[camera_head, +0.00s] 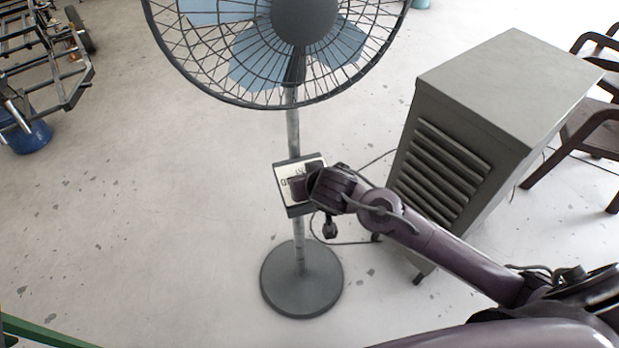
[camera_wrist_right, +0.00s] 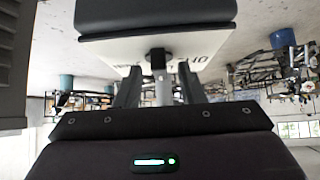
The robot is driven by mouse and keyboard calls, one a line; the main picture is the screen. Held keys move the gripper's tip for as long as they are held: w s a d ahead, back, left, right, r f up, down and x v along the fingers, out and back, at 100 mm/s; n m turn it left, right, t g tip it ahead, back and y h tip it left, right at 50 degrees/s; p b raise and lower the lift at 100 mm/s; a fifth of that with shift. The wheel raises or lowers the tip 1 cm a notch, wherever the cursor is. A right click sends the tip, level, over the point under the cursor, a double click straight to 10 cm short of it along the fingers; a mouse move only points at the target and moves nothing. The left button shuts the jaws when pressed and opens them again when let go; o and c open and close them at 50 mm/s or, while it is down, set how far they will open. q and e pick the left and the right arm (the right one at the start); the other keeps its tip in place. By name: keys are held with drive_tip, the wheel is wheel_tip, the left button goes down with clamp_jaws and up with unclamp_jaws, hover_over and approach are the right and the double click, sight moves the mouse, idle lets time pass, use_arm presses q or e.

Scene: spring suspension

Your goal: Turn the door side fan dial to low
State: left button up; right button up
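The fan (camera_head: 305,22) stands on a grey pole with a round base (camera_head: 301,280). Its control box (camera_head: 283,186) has a white front panel and sits partway up the pole. My right gripper (camera_head: 304,186) is at this panel and covers part of it in the head view. In the right wrist view, the black dial (camera_wrist_right: 157,58) sits on the white panel (camera_wrist_right: 200,48), between the two dark fingers of my right gripper (camera_wrist_right: 158,75). Gaps show on both sides of the dial, so the gripper is open around it. The dial's setting is not readable. My left gripper is out of view.
A grey louvred cabinet (camera_head: 490,100) stands right of the fan, close to my right arm. Brown chairs (camera_head: 590,125) are at the far right. A blue bucket (camera_head: 28,135) and metal frame are at left. A cable hangs by the pole. The floor left of the fan is clear.

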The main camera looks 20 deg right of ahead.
drive_tip(key=v, duration=0.7)
drive_tip(key=shift+s+r, duration=0.3)
drive_tip(key=shift+s, duration=0.05)
drive_tip(key=s+d+f+n+g, duration=0.1)
drive_tip(key=s+d+f+g, duration=0.15)
drive_tip(key=s, duration=0.45)
drive_tip(key=s+d+f+n+g, duration=0.1)
drive_tip(key=s+d+f+g, duration=0.2)
drive_tip(key=s, duration=0.4)
wheel_tip(320, 180, down, 32)
drive_tip(key=s+a+g, duration=0.1)
drive_tip(key=s, duration=0.1)
drive_tip(key=s+d+f+g, duration=0.1)
drive_tip(key=s+d+f, duration=0.2)
drive_tip(key=s+f, duration=1.4)
drive_tip(key=s, duration=0.2)
drive_tip(key=shift+s+d+f, duration=0.15)
drive_tip(key=shift+s+f, duration=0.2)
drive_tip(key=shift+f, duration=0.05)
drive_tip(key=shift+w+n+g, duration=0.1)
drive_tip(key=shift+n+g, duration=0.15)
drive_tip(key=shift+n, duration=0.05)
